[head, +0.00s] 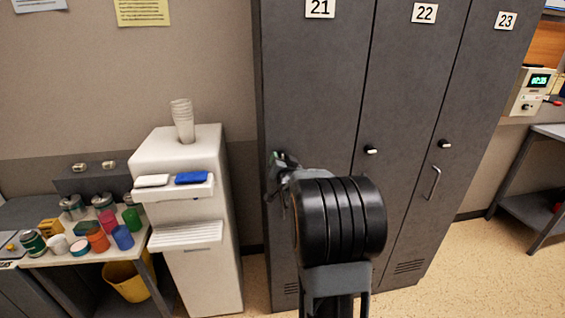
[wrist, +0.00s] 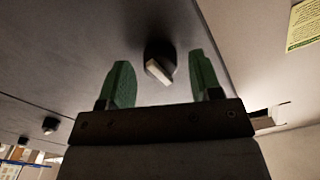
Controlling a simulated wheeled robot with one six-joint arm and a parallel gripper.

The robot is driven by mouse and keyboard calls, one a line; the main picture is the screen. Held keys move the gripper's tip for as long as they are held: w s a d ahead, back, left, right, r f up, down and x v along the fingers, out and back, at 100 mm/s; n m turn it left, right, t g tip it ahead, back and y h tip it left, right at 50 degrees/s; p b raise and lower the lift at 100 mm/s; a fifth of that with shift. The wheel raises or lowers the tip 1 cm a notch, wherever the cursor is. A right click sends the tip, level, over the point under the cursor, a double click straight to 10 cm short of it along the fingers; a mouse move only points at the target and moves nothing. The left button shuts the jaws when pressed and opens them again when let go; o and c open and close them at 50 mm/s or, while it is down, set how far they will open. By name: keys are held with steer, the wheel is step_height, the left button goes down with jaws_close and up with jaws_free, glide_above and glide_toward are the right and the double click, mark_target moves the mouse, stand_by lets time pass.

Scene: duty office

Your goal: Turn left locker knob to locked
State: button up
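The left locker (head: 315,95), numbered 21, is a tall grey door. Its knob (wrist: 159,70) shows in the wrist view as a dark round base with a pale bar handle lying diagonally. In the head view this knob is hidden behind my gripper (head: 282,160) at the door's left edge. In the wrist view my gripper (wrist: 160,65) is open, with its green fingers on either side of the knob. A gap shows between each finger and the handle, and nothing is held. How far the fingertips are from the door is hard to tell.
Lockers 22 (head: 412,90) and 23 (head: 478,100) stand to the right with similar knobs (head: 371,150) (head: 445,144). A white water dispenser (head: 205,260) stands close on the left, beside a bench (head: 75,258) with cups and jars. Open floor (head: 470,275) lies at the right.

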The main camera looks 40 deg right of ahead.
steer(key=c, duration=0.8)
steer(key=shift+f+n+b, duration=0.1)
steer(key=shift+n+b, duration=0.2)
steer(key=shift+b, duration=0.25)
steer(key=n+b, duration=0.1)
steer(key=b, duration=0.1)
steer(key=n+b, duration=0.1)
steer(key=b, duration=0.1)
steer(key=shift+f+n+b, duration=0.25)
steer(key=shift+n+b, duration=0.05)
steer(key=shift+n, duration=0.1)
steer(key=shift+d+r+n+b, duration=0.1)
steer(key=shift+r+n+b, duration=0.1)
steer(key=shift+n+b, duration=3.3)
steer(key=shift+d+r+n+b, duration=0.1)
steer(key=shift+r+n+b, duration=0.1)
steer(key=shift+n+b, duration=3.25)
steer(key=shift+r+n, duration=0.1)
steer(key=shift+n, duration=0.45)
